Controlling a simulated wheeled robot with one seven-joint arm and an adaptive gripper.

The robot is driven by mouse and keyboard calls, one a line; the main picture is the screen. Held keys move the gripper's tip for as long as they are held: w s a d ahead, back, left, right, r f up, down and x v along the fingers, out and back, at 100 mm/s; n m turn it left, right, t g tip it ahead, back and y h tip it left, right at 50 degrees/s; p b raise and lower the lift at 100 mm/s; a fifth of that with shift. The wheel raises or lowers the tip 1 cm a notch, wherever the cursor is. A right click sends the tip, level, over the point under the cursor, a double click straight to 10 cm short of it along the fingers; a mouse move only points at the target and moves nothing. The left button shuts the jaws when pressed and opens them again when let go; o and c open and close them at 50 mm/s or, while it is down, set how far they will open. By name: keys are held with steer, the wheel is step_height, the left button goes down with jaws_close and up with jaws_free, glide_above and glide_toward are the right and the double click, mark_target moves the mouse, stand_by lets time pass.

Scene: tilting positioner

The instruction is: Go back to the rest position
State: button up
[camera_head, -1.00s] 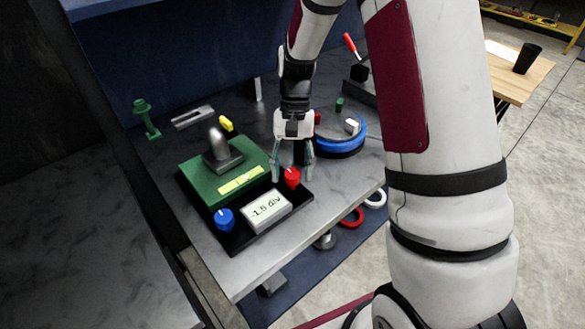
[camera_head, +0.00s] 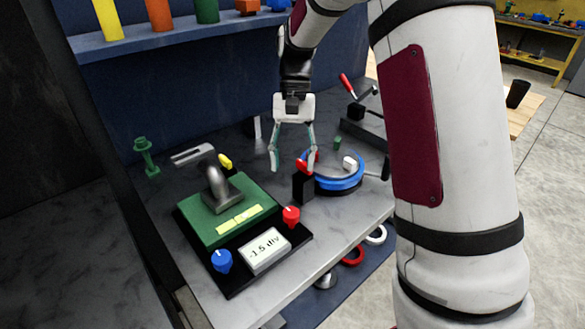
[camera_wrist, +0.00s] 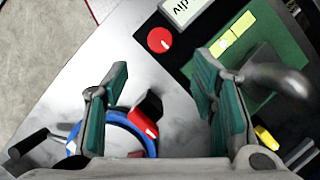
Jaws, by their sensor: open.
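My gripper (camera_head: 292,165) is open and empty, raised above the bench in the head view, pointing down. The wrist view also shows its two teal-padded fingers (camera_wrist: 165,100) spread apart. The tilting positioner has a green plate (camera_head: 258,207) with a grey bent handle (camera_head: 214,180) on a black base. A red knob (camera_head: 291,216), a blue knob (camera_head: 221,260) and a display (camera_head: 264,251) reading "-1.5 div" sit along its front. The red knob also shows in the wrist view (camera_wrist: 160,41), apart from the fingers.
A blue ring-shaped fixture (camera_head: 345,183) and a black block with a red top (camera_head: 303,188) stand right of the positioner. A green post (camera_head: 147,157) stands at the back left. A shelf (camera_head: 175,37) with coloured pieces hangs behind. Red and white rings (camera_head: 352,256) lie below the bench edge.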

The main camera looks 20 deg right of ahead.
stand_by(0.4)
steer(key=s+a+r+n+t+h, duration=0.2)
steer(key=s+r+n+t, duration=0.3)
steer(key=s+r, duration=0.9)
steer(key=s+f+t, duration=0.3)
steer(key=s, duration=0.6)
steer(key=shift+s+t, duration=0.2)
steer(key=shift+t, duration=0.2)
